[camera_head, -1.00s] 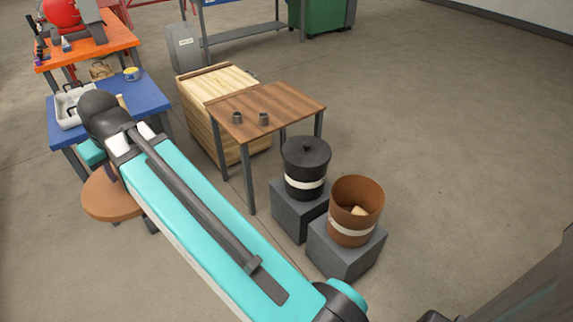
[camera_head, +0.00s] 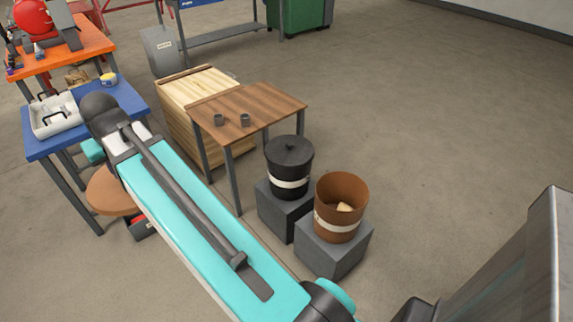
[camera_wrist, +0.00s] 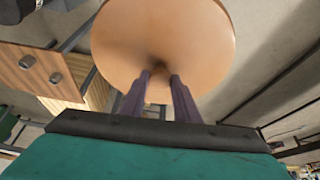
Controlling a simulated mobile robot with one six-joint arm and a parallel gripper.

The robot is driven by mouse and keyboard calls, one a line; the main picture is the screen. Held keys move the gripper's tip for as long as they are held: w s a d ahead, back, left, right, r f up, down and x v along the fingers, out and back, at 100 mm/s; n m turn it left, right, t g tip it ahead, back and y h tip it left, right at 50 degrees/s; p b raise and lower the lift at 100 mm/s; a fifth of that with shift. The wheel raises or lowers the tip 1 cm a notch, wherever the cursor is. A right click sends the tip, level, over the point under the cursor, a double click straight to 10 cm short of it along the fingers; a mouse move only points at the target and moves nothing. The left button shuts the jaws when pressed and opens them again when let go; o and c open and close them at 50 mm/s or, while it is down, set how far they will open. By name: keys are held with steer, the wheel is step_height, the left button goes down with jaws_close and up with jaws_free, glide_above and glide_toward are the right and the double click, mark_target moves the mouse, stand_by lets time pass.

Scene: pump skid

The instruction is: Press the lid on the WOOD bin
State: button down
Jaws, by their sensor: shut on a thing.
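The brown bin (camera_head: 324,218) stands open on a grey block, with a pale band and a light piece inside. Its label cannot be read. In the wrist view, my gripper (camera_wrist: 160,78) is shut on the knob of a round tan-brown lid (camera_wrist: 165,30). The lid (camera_head: 108,188) appears in the head view behind my arm, partly hidden, well left of the brown bin and apart from it. My fingers are hidden in the head view. A black bin (camera_head: 289,183) beside the brown one has a black lid (camera_head: 289,150) on it.
A wooden table (camera_head: 262,104) with two small dark cups stands behind the bins, by a wooden crate (camera_head: 187,88). A blue table (camera_head: 50,144) with a white tray (camera_head: 55,118) is at left. A grey structure (camera_head: 505,265) is at lower right. The floor right of the bins is clear.

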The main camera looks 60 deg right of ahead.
steer(key=s+d+f+m+g+h+b, duration=0.1)
steer(key=s+d+f+m, duration=0.25)
steer(key=d, duration=0.85)
steer(key=s+d+f+m+g+h, duration=0.1)
steer(key=s+d+f+m, duration=0.25)
steer(key=d, duration=0.85)
steer(key=s+d+f+m+g+h+b, duration=0.1)
steer(key=s+d+f+m, duration=0.3)
steer(key=d, duration=0.8)
steer(key=s+d+f+m+g, duration=0.1)
steer(key=s+d+f+m, duration=0.3)
steer(key=s+d, duration=0.7)
steer(key=s+d+f+m+g, duration=0.2)
steer(key=s+d+f, duration=0.7)
steer(key=s, duration=0.9)
steer(key=d+m+b, duration=0.1)
steer(key=d+m, duration=0.1)
steer(key=d, duration=0.1)
steer(key=shift+s+d+m+h, duration=0.25)
steer(key=shift+s+m+h, duration=0.05)
steer(key=shift+s+h, duration=0.1)
steer(key=shift+f, duration=0.35)
step_height(320, 180, down, 6)
steer(key=b, duration=0.3)
steer(key=shift+b, duration=0.3)
steer(key=shift+a, duration=0.1)
steer(key=shift+f, duration=0.1)
